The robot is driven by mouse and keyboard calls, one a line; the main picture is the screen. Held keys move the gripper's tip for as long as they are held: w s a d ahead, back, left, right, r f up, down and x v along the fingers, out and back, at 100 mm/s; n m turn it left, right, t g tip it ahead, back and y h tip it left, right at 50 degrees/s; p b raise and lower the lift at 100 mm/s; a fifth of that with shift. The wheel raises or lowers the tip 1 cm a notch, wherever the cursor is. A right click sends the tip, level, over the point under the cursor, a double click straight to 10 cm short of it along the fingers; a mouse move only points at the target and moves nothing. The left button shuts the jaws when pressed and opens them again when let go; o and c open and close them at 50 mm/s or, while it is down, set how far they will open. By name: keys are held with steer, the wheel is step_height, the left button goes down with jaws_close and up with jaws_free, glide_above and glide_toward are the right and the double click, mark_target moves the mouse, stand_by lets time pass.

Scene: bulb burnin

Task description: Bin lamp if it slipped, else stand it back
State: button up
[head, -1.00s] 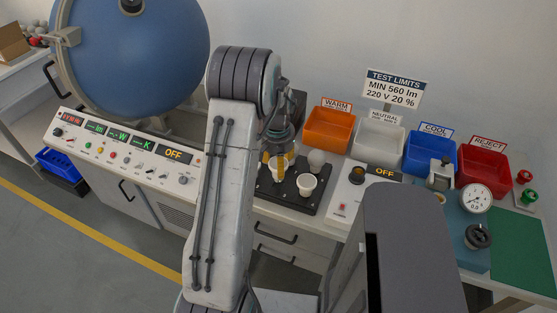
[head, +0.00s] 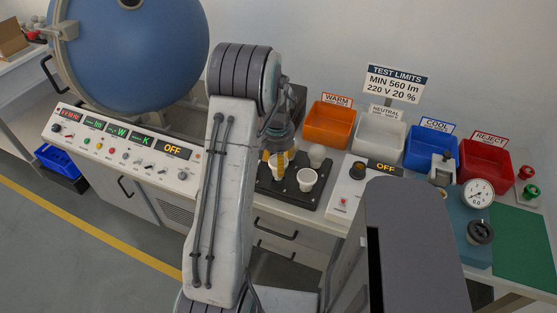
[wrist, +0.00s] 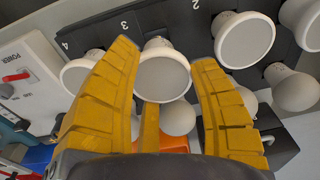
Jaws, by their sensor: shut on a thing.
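My gripper (head: 278,165) has yellow fingers and is low over the black lamp rack (head: 283,192) in the head view. In the wrist view my gripper (wrist: 165,78) is shut on a white lamp (wrist: 163,76), whose round pale face shows between the fingers. This lamp is by the marks 2 and 3 on the rack; whether its base is clear of the rack is hidden. Other white lamps stand near it, one to the right (wrist: 244,40) and one to the left (wrist: 84,74). The red REJECT bin (head: 485,160) is at the right and looks empty.
Orange WARM (head: 330,127), white NEUTRAL (head: 380,137) and blue COOL (head: 431,154) bins line the back. The sign reads MIN 560 lm, 220 V 20 % (head: 396,83). A blue sphere (head: 135,55) stands behind the left console (head: 120,145). Both OFF displays are lit.

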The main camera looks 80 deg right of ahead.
steer(key=shift+f+b, duration=1.05)
steer(key=shift+f, duration=0.25)
steer(key=o, duration=1.2)
steer(key=shift+r, duration=0.15)
steer(key=r, duration=0.7)
steer(key=a+r, duration=0.1)
steer(key=r, duration=0.3)
steer(key=shift+r, duration=0.35)
